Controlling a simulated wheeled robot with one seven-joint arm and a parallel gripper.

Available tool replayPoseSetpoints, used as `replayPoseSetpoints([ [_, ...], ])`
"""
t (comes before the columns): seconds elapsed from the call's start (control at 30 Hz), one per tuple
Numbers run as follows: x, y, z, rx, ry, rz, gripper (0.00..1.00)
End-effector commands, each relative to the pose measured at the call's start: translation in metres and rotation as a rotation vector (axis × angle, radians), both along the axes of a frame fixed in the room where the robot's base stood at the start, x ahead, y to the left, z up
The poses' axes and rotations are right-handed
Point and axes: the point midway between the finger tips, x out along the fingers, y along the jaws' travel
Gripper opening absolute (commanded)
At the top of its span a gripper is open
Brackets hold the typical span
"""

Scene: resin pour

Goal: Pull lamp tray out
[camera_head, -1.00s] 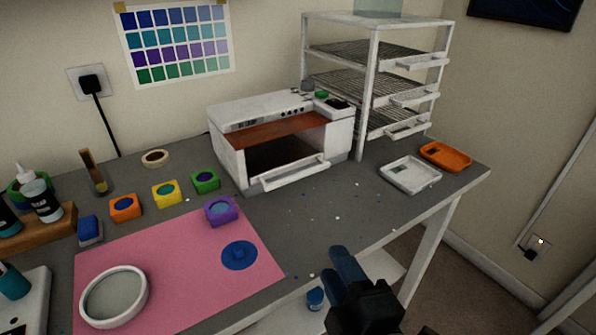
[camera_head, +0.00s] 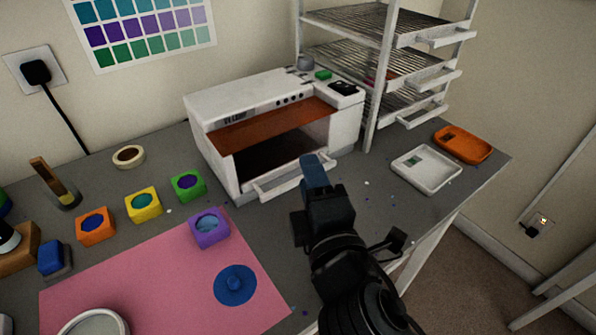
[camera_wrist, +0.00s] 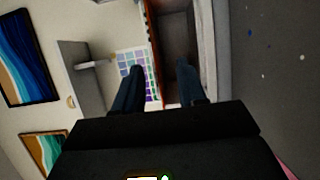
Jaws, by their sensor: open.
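The white UV lamp box (camera_head: 222,112) stands on the grey bench with an orange-brown window over a dark opening. Its tray (camera_head: 285,183) shows as a white front with a handle bar at the bottom of the opening. My gripper (camera_head: 314,165) is open and empty, close to the right end of the tray handle. Its blue fingers overlap the handle in the head view, and I cannot tell whether they touch it. In the wrist view the two fingers (camera_wrist: 160,85) are apart, with the dark opening of the lamp (camera_wrist: 180,50) beyond them.
A white rack with wire shelves (camera_head: 372,95) stands right of the lamp. A white dish (camera_head: 426,168) and an orange dish (camera_head: 463,145) lie near the right edge. A purple mould (camera_head: 208,229) and a blue disc (camera_head: 235,286) are on the pink mat (camera_head: 150,275). Bench space before the lamp is mostly clear.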

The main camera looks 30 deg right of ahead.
Motion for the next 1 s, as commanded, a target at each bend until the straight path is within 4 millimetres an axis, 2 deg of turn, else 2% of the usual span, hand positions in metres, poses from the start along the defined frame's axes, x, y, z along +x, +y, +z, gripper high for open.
replayPoseSetpoints([
  [0.37,0.0,0.0,-0.074,-0.002,0.004,0.0,0.4],
  [0.47,0.019,-0.005,-0.066,-0.001,-0.003,0.0,0.4],
  [0.7,0.056,-0.016,-0.068,0.0,-0.001,0.0,0.4],
  [1.0,0.072,-0.021,-0.07,0.0,0.0,0.002,0.4],
])
